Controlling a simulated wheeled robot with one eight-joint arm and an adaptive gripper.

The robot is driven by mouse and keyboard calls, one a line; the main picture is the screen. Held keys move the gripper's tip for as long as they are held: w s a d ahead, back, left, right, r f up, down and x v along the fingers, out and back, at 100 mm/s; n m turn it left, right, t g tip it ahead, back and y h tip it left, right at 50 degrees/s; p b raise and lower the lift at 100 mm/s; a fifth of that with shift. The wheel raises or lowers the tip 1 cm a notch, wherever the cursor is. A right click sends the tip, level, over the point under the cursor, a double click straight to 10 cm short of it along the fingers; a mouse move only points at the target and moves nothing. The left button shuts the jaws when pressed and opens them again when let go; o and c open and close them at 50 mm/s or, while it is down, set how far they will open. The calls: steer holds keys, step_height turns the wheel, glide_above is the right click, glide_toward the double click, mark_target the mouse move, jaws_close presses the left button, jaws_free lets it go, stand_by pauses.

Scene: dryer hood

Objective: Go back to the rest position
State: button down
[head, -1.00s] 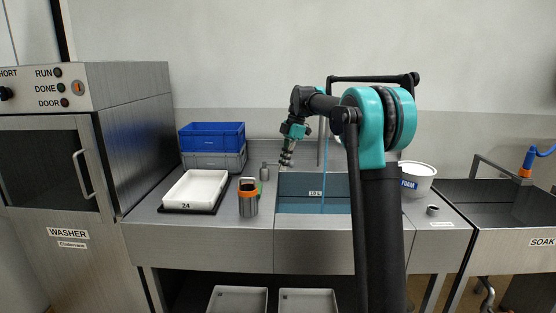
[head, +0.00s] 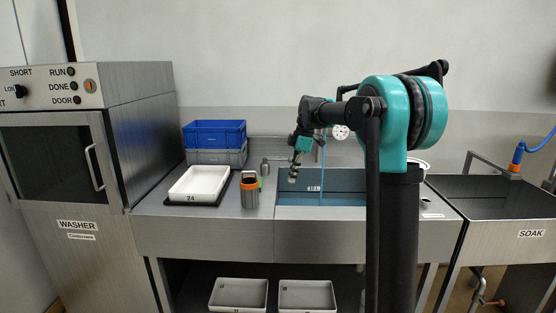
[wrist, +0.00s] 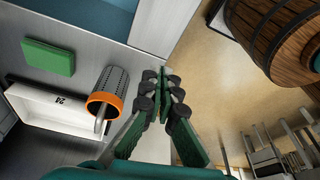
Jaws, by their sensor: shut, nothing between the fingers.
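My gripper (head: 293,177) hangs over the left part of the counter's water-filled basin (head: 345,199), pointing down. In the wrist view its dark green fingers (wrist: 160,80) are together with nothing between them. My teal and black arm is bent high and reaches to the left. It hides the right part of the basin. An orange-rimmed grey canister (head: 250,194) stands left of the basin, apart from the gripper; it also shows in the wrist view (wrist: 112,82).
A white tray (head: 198,183) marked 24 lies on the counter, with blue (head: 215,134) and grey crates behind. The washer (head: 60,150) stands left, the soak sink (head: 500,205) right. A wooden barrel (wrist: 275,38) shows in the wrist view.

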steer(key=s+d+f+m+t+h, duration=0.1)
steer(key=s+d+f+m, duration=0.3)
steer(key=s, duration=0.6)
steer(key=s+d+f+m+t+h, duration=0.1)
steer(key=s+d+f+m+t, duration=0.1)
steer(key=s+d+f+m, duration=0.3)
steer(key=s+d+f+m+t, duration=0.2)
steer(key=s+d+f+m, duration=0.3)
steer(key=s+f+m, duration=0.6)
steer(key=s+f, duration=0.3)
steer(key=s, duration=0.2)
steer(key=shift+s+h, duration=0.3)
steer(key=shift+h, duration=0.1)
